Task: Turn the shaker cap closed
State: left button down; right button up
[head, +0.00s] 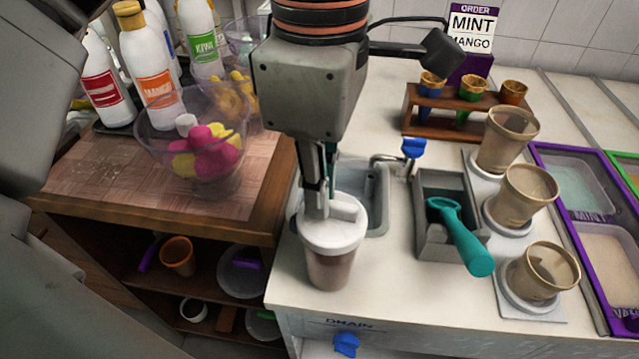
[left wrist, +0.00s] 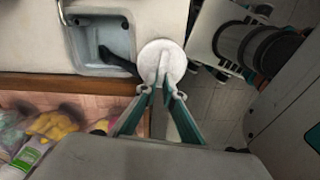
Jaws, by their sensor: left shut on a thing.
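The shaker (head: 331,268) is a brownish see-through cup standing upright near the front left corner of the white counter. Its white cap (head: 334,228) sits on top and has a raised bar across it. My left gripper (head: 322,205) points down from above and is shut on the cap's raised bar. In the left wrist view the round cap (left wrist: 160,55) lies at the tips of the gripper's two green-sided fingers (left wrist: 163,86). The cup's body is hidden under the cap there. My right gripper does not show in either view.
A small sink (head: 372,205) is just behind the shaker. A grey holder (head: 430,230) with a teal scoop (head: 462,240) and several beige cups stand to the right. A clear bowl (head: 160,125) of coloured pieces and bottles stand on the wooden cart at left.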

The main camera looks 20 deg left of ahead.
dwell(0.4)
pick_arm(q)
jog(key=c, duration=2.2)
grip_release()
jog(key=shift+o, duration=0.2)
notch_tip(320, 180, up, 12)
